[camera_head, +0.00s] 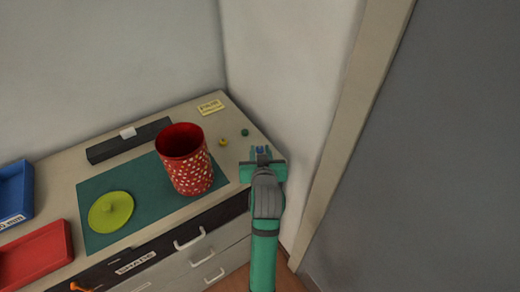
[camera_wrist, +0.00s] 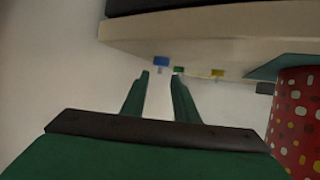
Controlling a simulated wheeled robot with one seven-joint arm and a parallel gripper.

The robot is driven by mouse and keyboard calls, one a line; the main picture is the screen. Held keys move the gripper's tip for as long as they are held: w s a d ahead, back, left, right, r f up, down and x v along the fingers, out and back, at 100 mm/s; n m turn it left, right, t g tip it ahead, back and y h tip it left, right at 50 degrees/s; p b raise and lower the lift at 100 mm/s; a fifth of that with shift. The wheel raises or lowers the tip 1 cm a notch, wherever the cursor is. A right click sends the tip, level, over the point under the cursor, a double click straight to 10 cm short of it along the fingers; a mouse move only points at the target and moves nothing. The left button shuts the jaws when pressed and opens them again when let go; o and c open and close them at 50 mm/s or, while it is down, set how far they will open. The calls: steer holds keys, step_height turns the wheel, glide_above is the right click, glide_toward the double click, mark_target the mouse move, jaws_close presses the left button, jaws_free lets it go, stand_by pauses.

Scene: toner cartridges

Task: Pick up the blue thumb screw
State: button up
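The blue thumb screw (camera_head: 260,149) is near the right end of the counter, partly hidden by my gripper (camera_head: 262,154) in the head view. In the wrist view the blue thumb screw (camera_wrist: 160,61) shows just beyond the tips of my gripper (camera_wrist: 158,76), roughly in line with the gap between them. The two green fingers are apart and nothing is between them. I cannot tell how far the tips are from the screw.
A green screw (camera_head: 245,132) and a yellow screw (camera_head: 223,141) lie left of the blue one. A red dotted canister (camera_head: 190,171) stands on a green mat (camera_head: 150,178) with a lime lid (camera_head: 111,211). A wall is close on the right.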

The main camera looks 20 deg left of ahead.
mark_target(260, 147)
steer(key=shift+x, duration=2.55)
steer(key=shift+f, duration=0.15)
steer(key=shift+s, duration=0.1)
jaws_close()
